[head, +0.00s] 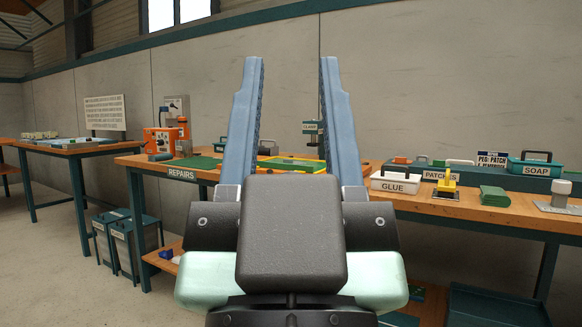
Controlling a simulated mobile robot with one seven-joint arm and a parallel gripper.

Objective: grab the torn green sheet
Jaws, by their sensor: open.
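My gripper (292,65) is raised in the middle of the head view, its two blue fingers wide apart with nothing between them. Behind it, on the wooden workbench, a flat green sheet (196,162) lies near the "REPAIRS" label (182,174). Another green sheet (292,166) lies in a yellow-edged frame and shows between the fingers. My left finger hides part of the bench between the two. I cannot tell from here which sheet is torn. My gripper appears well in front of both and touches neither.
On the right bench stand a white "GLUE" box (396,182), a yellow-handled tool (446,182), a stack of green patches (494,196) and a "SOAP" caddy (536,168). An orange machine (160,140) stands at the bench's left end. Dark bins (128,245) stand on the floor at left.

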